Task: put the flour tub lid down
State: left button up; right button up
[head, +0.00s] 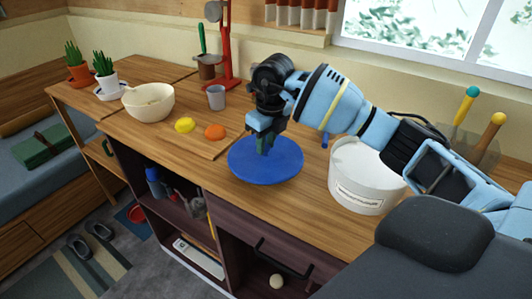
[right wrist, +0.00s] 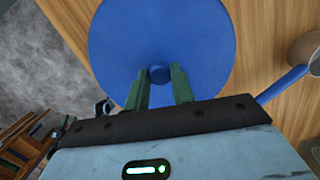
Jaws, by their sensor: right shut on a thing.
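The flour tub lid (head: 248,172) is a round blue disc with a small knob, at the front part of the wooden counter. It also shows large in the right wrist view (right wrist: 160,30). My right gripper (head: 265,147) points down at the lid's middle, its green fingers on either side of the knob (right wrist: 158,73), shut on it. The lid looks about level; I cannot tell whether it touches the counter. The white flour tub (head: 360,190) stands uncovered to the right, partly behind my right arm. My left gripper is not in view.
A yellow piece (head: 185,125) and an orange piece (head: 215,132) lie on a board left of the lid. A grey cup (head: 216,97), a cream bowl (head: 148,102) and a red stand (head: 228,50) are farther back. The counter's front edge runs close to the lid.

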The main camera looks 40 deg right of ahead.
aim_at(267, 147)
jog(key=shift+f, duration=1.85)
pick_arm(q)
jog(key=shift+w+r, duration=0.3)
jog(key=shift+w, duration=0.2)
pick_arm(e)
jog(key=shift+f, duration=0.15)
jog(key=o, duration=1)
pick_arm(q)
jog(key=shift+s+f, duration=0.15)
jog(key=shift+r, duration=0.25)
pick_arm(e)
notch_tip(267, 147, up, 12)
jog(key=s, duration=0.1)
jog(key=shift+s, duration=0.2)
jog(key=shift+d, duration=0.1)
